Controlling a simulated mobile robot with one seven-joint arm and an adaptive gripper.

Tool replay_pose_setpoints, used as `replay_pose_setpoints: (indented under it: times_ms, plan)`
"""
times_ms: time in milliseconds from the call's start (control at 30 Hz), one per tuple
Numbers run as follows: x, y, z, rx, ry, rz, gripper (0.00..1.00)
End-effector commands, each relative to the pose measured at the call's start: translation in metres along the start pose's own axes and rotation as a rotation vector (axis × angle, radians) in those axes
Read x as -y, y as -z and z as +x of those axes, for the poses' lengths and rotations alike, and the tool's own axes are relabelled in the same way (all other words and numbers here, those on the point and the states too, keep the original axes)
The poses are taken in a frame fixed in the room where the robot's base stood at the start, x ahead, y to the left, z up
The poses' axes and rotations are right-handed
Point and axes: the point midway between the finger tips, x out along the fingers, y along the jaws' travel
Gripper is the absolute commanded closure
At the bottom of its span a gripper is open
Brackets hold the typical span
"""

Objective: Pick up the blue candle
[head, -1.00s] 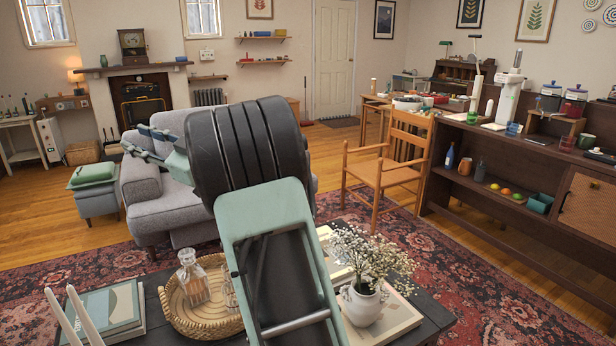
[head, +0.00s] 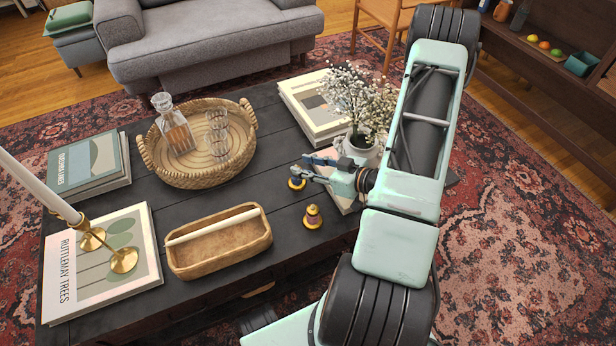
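A small blue candle (head: 297,184) in a gold-coloured holder stands on the dark coffee table (head: 285,150), right of the wicker tray. My gripper (head: 300,165) reaches in from the right, low over the table. Its two fingers look spread apart with nothing between them. The lower fingertip overlaps the top of the blue candle in the head view, hiding part of it; I cannot tell whether they touch. A second small candle, purplish in a yellow holder (head: 313,217), stands just nearer to the camera.
A white-flowered vase (head: 363,146) stands close behind my gripper. A wicker tray (head: 150,160) holds a decanter and glasses. A wooden box (head: 230,252) with a white stick lies at front.

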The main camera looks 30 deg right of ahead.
Motion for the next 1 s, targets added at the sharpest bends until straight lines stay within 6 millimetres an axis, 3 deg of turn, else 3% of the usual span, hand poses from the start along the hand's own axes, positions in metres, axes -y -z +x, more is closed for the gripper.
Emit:
replay_pose_setpoints:
  times_ms: [67, 200, 400, 667, 1000]
  plan:
    - [0.002, -0.018, -0.002, 0.023, 0.003, -0.011, 0.69]
    - [0.004, -0.027, 0.011, 0.035, 0.009, -0.020, 0.69]
    - [0.003, -0.027, 0.041, 0.035, 0.008, -0.022, 0.69]
    - [0.003, -0.027, 0.057, 0.035, 0.007, -0.020, 0.69]
    - [0.003, -0.028, 0.102, 0.035, 0.006, -0.020, 0.69]
